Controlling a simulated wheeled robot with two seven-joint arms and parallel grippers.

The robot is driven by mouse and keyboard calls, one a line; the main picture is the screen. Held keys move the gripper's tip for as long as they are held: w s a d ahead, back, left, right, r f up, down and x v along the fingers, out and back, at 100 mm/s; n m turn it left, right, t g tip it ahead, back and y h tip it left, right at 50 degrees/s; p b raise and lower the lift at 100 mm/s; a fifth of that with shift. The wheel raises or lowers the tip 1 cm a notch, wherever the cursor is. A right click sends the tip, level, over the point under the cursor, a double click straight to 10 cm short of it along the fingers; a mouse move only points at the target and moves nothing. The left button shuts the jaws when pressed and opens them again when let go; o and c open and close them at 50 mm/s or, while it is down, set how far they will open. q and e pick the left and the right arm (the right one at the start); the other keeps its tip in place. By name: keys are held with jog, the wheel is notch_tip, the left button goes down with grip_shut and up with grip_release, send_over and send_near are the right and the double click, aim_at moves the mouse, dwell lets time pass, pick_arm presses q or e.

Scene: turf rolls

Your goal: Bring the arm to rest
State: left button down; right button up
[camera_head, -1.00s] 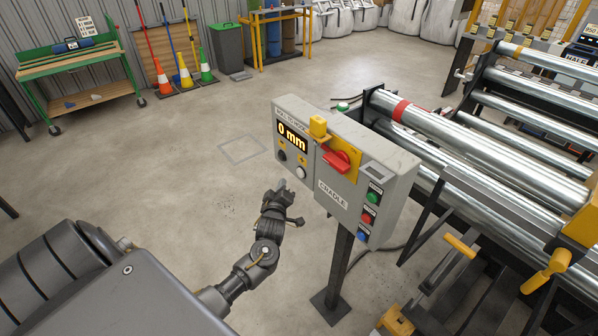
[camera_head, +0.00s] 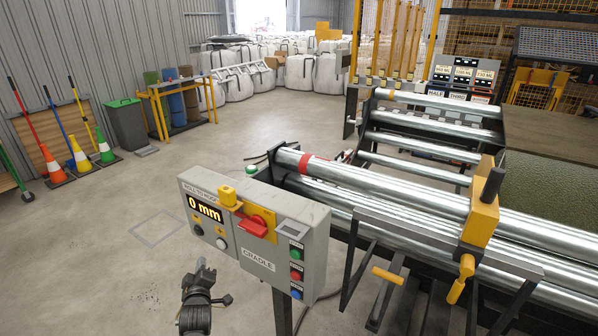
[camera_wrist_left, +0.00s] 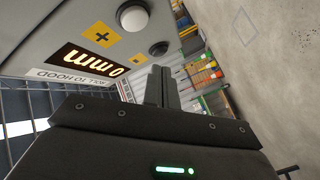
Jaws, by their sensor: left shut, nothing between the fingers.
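My left gripper (camera_head: 201,268) is at the lower left of the control box in the head view, in front of its lower left corner. In the left wrist view its fingers (camera_wrist_left: 161,87) are together with nothing between them. The grey control box (camera_head: 258,225) stands on a post and bears the sign CRADLE, a display (camera_head: 204,208) reading 0 mm and a red switch handle (camera_head: 252,226). The box also fills the upper left of the left wrist view (camera_wrist_left: 75,30). I cannot tell the exact gap between fingers and box. My right gripper is not in view.
Steel rollers (camera_head: 400,190) on a dark frame run to the right of the box. A yellow clamp block (camera_head: 480,215) sits on them. Traffic cones (camera_head: 80,156), a grey bin (camera_head: 127,126) and white bulk bags (camera_head: 300,75) stand further back. The floor (camera_head: 110,235) left of the box is clear.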

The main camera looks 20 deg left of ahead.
pick_arm(q)
jog(key=s+d+f+m+g+h, duration=0.1)
jog(key=s+d+f+m+h, duration=0.1)
jog(key=f+m, duration=0.45)
jog(key=s+d+f+m+g+h, duration=0.2)
jog(key=d+f+m, duration=0.1)
jog(key=f, duration=0.7)
jog(key=s+d+f+m+g+h, duration=0.1)
jog(key=s+d+f+m+g, duration=0.15)
jog(key=s+f, duration=0.45)
jog(key=s+d+f+m+g+h, duration=0.1)
jog(key=s+d+f+m, duration=0.15)
jog(key=s+f, duration=0.45)
jog(key=s+d+f+m+g, duration=0.1)
jog(key=s+f, duration=0.4)
jog(key=s, duration=0.6)
jog(key=s+d+f+m+g+h, duration=0.1)
jog(key=s+d+f+g, duration=0.3)
jog(key=s, duration=0.6)
jog(key=s+d+f+m+g+h, duration=0.1)
jog(key=s+d+f+g, duration=0.1)
jog(key=s+f, duration=0.4)
jog(key=s, duration=0.5)
jog(key=shift+s+d+m, duration=0.35)
